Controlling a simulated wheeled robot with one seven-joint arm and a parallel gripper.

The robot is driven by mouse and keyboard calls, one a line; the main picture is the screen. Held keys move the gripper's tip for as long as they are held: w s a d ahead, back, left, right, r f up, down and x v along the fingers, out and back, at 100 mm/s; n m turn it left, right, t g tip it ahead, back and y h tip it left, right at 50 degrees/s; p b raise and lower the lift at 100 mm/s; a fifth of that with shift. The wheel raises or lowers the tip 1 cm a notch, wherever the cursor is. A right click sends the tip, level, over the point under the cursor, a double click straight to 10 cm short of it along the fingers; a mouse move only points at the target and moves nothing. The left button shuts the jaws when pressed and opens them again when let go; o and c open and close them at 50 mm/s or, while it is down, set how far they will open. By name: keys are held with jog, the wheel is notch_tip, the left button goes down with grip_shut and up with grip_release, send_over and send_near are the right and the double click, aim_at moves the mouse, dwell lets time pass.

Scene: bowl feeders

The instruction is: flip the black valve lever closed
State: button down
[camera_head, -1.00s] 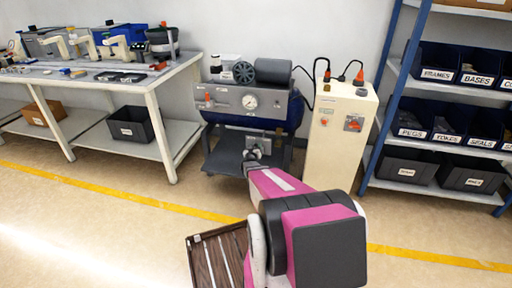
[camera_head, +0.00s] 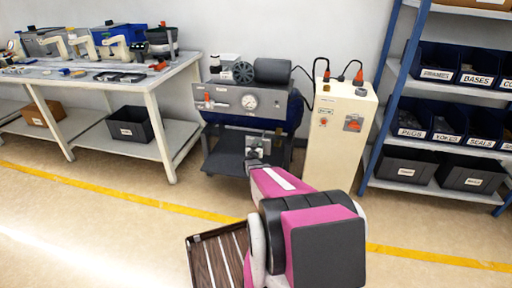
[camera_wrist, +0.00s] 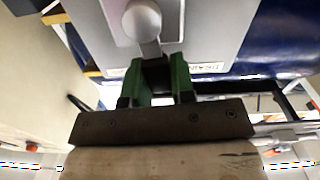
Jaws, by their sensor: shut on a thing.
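The black valve lever (camera_wrist: 156,72) shows in the wrist view as a dark piece between the green fingertips, mostly hidden by them. My gripper (camera_wrist: 160,82) is shut on it. The lever sits just below a round grey valve knob (camera_wrist: 142,20) on a light grey plate (camera_wrist: 205,68) with partly covered lettering. In the head view the small valve plate (camera_head: 258,146) is at the front of the compressor unit, below its gauge panel (camera_head: 228,102). My gripper (camera_head: 256,158) is right at its lower part. The lever is too small to make out there.
The compressor's blue tank (camera_wrist: 285,40) is close at the right in the wrist view. A cream cabinet (camera_head: 340,130) stands right of the compressor. A blue shelf rack with bins (camera_head: 474,174) is farther right, and a workbench (camera_head: 150,80) is at left. Open floor lies between.

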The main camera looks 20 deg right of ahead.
jog(key=shift+s+d+m, duration=0.2)
jog(key=shift+d+m, duration=0.1)
jog(key=shift+m, duration=0.4)
jog(key=c, duration=1)
grip_release()
jog(key=shift+o, duration=0.2)
jog(key=v, duration=1.1)
jog(key=shift+w, duration=0.1)
